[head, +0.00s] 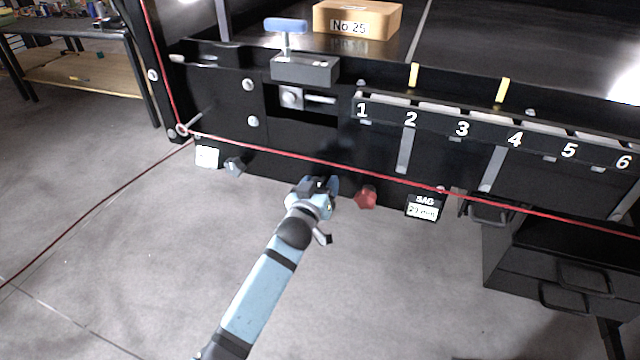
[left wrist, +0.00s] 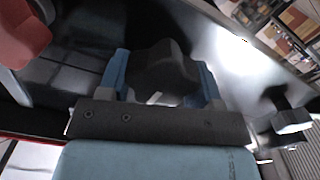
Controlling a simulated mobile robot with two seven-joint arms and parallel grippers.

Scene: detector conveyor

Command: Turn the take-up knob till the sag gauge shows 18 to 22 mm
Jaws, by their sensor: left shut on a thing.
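My left gripper (head: 326,186) is at the lower edge of the conveyor's side. Its blue fingers, also in the left wrist view (left wrist: 161,82), are shut on a black lobed knob (left wrist: 160,65), which I take for the take-up knob. The gripper mostly hides this knob in the head view. The sag gauge (head: 422,207) is a small display marked SAG, right of the gripper. Its small digits look like 29 mm, but the last digit is not sharp. The right gripper is not in view.
A red knob (head: 366,197) sits close to the right of my gripper. A grey knob (head: 235,166) is to the left. A red cord (head: 290,157) runs across the conveyor front just above. A black drawer cabinet (head: 540,262) stands at right. The floor below is clear.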

